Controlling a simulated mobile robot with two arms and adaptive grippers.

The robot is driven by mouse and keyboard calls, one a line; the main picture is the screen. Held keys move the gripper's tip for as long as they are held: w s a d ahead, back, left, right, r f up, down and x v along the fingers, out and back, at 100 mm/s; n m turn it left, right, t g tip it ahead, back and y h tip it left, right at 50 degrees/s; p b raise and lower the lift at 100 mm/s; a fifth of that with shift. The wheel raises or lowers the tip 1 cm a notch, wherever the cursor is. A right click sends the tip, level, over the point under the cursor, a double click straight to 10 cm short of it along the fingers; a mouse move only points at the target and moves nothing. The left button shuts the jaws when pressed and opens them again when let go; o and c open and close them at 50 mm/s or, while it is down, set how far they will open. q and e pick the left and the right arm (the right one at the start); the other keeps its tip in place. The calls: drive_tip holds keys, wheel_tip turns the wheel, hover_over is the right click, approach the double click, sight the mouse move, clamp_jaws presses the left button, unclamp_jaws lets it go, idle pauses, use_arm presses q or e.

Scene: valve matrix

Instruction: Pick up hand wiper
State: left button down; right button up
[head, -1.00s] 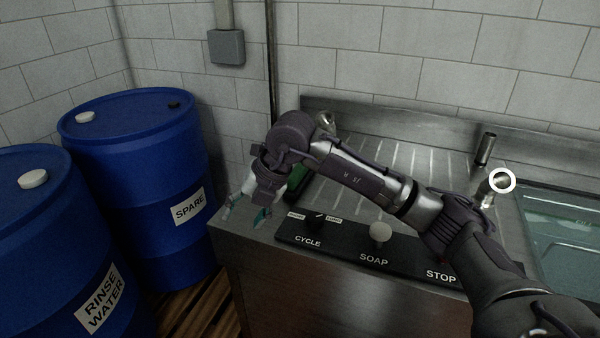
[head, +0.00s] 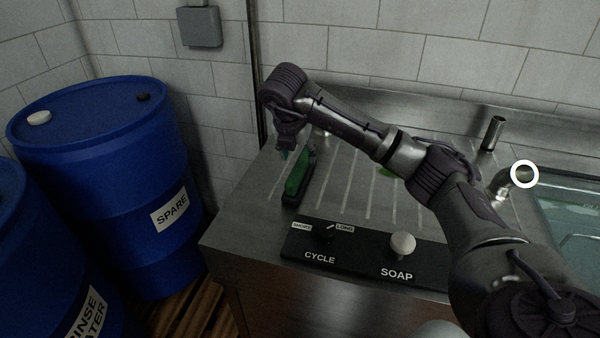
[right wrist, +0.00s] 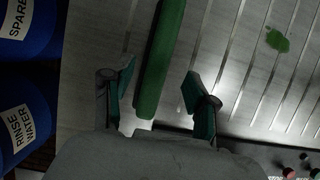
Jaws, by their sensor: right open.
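The hand wiper is the long green piece with a dark edge (head: 298,180) lying on the ribbed steel drainboard (head: 345,200), behind the control panel. In the right wrist view the green wiper (right wrist: 163,50) runs lengthwise up the picture between the two teal-padded fingers. My right gripper (head: 284,152) is mostly hidden behind its own wrist in the head view, just beside the wiper's far left part. In the right wrist view my right gripper (right wrist: 158,88) is open, with a gap on both sides of the wiper. My left gripper is not in view.
A black panel (head: 362,262) with CYCLE and SOAP knobs lies along the front edge. A metal spout (head: 502,186) and a water basin (head: 570,225) are on the right. Blue barrels (head: 100,170) stand left. A green patch (right wrist: 277,40) marks the drainboard.

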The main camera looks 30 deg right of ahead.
sight(300, 163)
drive_tip(key=shift+p+x, duration=0.45)
drive_tip(key=shift+x, duration=0.65)
drive_tip(key=x, duration=0.2)
drive_tip(key=shift+w+d+f, duration=0.1)
drive_tip(key=shift+d+f, duration=0.05)
drive_tip(key=shift+f, duration=0.05)
drive_tip(key=shift+w+d+f+p, duration=0.2)
drive_tip(key=shift+f+p, duration=0.1)
drive_tip(key=shift+f, duration=0.2)
drive_tip(key=shift+a, duration=0.15)
drive_tip(key=shift+r, duration=0.1)
drive_tip(key=shift+c, duration=1.3)
drive_tip(key=c, duration=0.8)
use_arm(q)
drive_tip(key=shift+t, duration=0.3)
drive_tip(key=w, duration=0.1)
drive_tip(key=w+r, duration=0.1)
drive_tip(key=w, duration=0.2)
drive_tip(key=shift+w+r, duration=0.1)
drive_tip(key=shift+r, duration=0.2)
use_arm(e)
clamp_jaws()
